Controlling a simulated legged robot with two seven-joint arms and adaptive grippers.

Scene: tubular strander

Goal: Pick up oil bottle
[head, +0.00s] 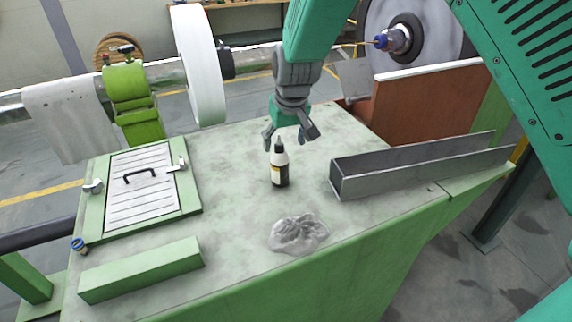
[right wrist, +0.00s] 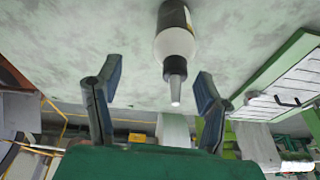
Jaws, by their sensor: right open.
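The fingers hold nothing. My left gripper is not in view.
A crumpled grey cloth (head: 298,234) lies in front of the bottle. A grey metal channel (head: 400,168) lies to the right. A hatch with a black handle (head: 140,176) and a green block (head: 142,270) are at left. A white disc (head: 198,70) stands behind.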

